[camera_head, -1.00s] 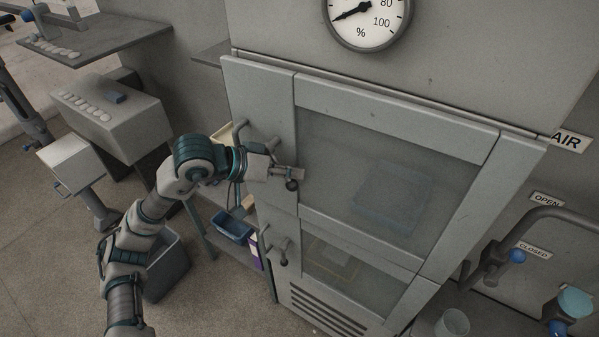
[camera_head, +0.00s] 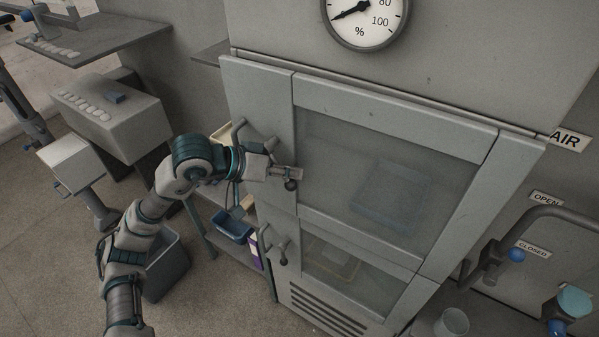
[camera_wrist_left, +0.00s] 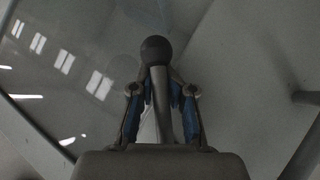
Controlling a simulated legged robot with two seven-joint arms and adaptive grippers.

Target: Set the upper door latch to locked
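The upper door (camera_head: 390,175) of the grey cabinet is closed and has a large dark window. Its latch (camera_head: 290,185) is a short lever with a dark ball knob, at the left side of the door. In the left wrist view the latch (camera_wrist_left: 156,50) shows as a grey curved stem ending in the ball. My left gripper (camera_head: 288,172) is at this latch. In the left wrist view its blue-padded fingers (camera_wrist_left: 162,92) lie on both sides of the stem, closed in on it just below the ball. The gripper hides part of the latch. My right gripper is not in view.
A bar handle (camera_head: 238,132) stands out left of the upper latch. A lower door (camera_head: 345,265) has a similar latch (camera_head: 283,257) below. A blue bin (camera_head: 232,225) sits on a shelf left of the cabinet. A pipe handle (camera_head: 500,245) stands at the right.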

